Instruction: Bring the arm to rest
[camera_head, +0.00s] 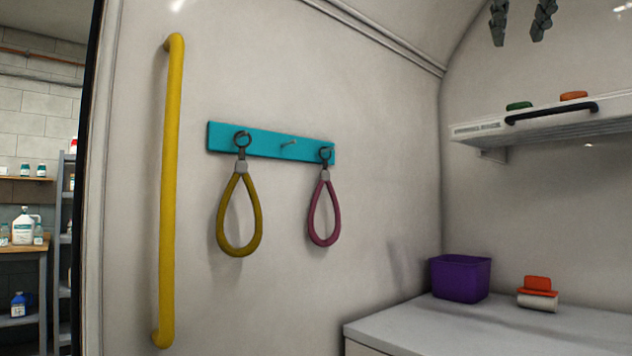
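My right gripper (517,40) shows at the top right edge of the head view. Only its two dark fingers are in the picture, pointing down and set apart, with nothing between them. It appears above the wall shelf and away from the hanging loops; its arm is out of the picture. My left gripper is not in view. A teal hook rail (270,145) is fixed to the wall. A yellow loop (222,222) hangs from its left hook and a pink loop (312,222) from its right hook. The middle hook is bare.
A yellow grab bar (171,190) stands upright on the left wall. A shelf (545,123) with a black handle holds a green item (519,106) and an orange item (573,95). A purple bin (460,279) and a red-and-white item (537,292) stand on the grey counter (420,325).

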